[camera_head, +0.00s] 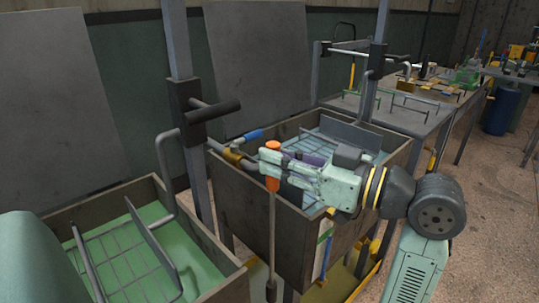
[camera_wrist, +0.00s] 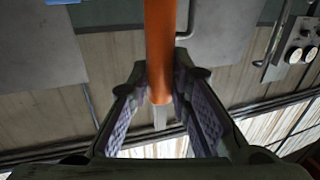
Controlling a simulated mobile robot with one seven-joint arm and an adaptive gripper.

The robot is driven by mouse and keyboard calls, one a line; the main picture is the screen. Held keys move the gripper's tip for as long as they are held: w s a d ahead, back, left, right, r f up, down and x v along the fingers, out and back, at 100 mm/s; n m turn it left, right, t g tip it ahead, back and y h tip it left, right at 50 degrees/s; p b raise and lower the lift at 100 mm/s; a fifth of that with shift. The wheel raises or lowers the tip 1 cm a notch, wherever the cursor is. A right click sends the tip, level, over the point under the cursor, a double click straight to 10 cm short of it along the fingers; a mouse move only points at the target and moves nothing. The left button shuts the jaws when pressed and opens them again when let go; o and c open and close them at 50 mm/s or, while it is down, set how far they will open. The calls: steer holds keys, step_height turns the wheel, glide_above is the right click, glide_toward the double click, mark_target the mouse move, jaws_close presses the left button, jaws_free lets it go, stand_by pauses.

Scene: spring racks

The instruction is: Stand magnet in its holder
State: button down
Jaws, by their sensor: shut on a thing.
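My gripper (camera_head: 275,172) is shut on the orange handle of a long thin tool, which I take to be the magnet (camera_head: 272,183). The magnet hangs upright, with its grey shaft pointing down in front of the wooden bin. In the wrist view the orange handle of the magnet (camera_wrist: 160,45) lies between the two ridged fingers of my gripper (camera_wrist: 160,88). I cannot tell which thing is the magnet's holder.
A wooden bin (camera_head: 243,205) with a teal wire rack stands just behind my gripper. A second bin (camera_head: 92,200) with green lining is at the left. Grey posts (camera_head: 180,40) rise behind the bins. A workbench (camera_head: 410,118) with small racks stands at the back right.

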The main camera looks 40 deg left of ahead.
steer(key=shift+d+f, duration=0.15)
steer(key=shift+d, duration=0.05)
stand_by(0.4)
step_height(320, 180, down, 19)
steer(key=b, duration=1.6)
stand_by(1.5)
steer(key=shift+b, duration=0.35)
steer(key=shift+f+b, duration=2)
steer(key=shift+f, duration=0.4)
steer(key=c, duration=1.4)
jaws_free()
steer(key=v, duration=1.2)
